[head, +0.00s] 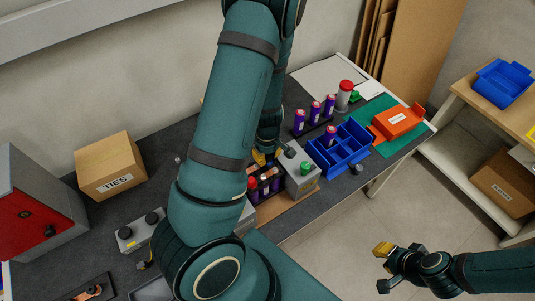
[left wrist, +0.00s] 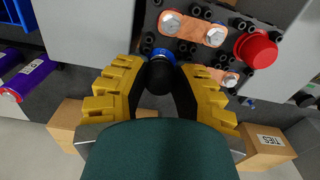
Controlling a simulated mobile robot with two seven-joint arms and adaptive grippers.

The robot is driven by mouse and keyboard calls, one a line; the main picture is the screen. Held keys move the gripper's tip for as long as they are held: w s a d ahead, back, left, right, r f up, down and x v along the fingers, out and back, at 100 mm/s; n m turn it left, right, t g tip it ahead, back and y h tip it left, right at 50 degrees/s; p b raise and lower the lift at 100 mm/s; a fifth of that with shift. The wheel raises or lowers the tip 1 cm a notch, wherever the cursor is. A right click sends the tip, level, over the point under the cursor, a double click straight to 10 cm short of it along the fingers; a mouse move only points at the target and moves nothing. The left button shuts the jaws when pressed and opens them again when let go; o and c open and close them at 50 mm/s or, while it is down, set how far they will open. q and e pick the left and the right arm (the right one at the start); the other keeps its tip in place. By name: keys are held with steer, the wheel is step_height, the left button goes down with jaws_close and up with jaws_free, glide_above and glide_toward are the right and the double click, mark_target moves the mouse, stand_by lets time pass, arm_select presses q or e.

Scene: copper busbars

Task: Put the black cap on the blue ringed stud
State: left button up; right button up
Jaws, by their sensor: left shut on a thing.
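My left gripper (left wrist: 160,72) is shut on the black cap (left wrist: 160,78), which sits between its yellow fingers. The blue ring (left wrist: 160,53) of the stud shows just beyond the cap's far end, in line with it. The cap hides the stud itself, and I cannot tell whether the two touch. In the head view my left gripper (head: 262,158) is down at the busbar assembly, partly behind my arm. My right gripper (head: 384,266) hangs empty over the floor at the lower right, and its finger opening is unclear.
Beside the blue ring are copper busbars (left wrist: 190,27) with bolts and a red cap (left wrist: 257,50). A grey box with a green button (head: 302,175) stands right of the assembly. Further right are a blue bin (head: 340,150), purple cylinders (head: 315,111) and an orange box (head: 397,121).

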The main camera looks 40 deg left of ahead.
arm_select(q)
steer(key=shift+f, duration=0.45)
steer(key=shift+f+b, duration=0.2)
steer(key=shift+b, duration=0.1)
steer(key=o, duration=0.8)
step_height(320, 180, up, 4)
steer(key=p, duration=0.4)
steer(key=shift+r+p, duration=0.75)
steer(key=shift+r, duration=0.35)
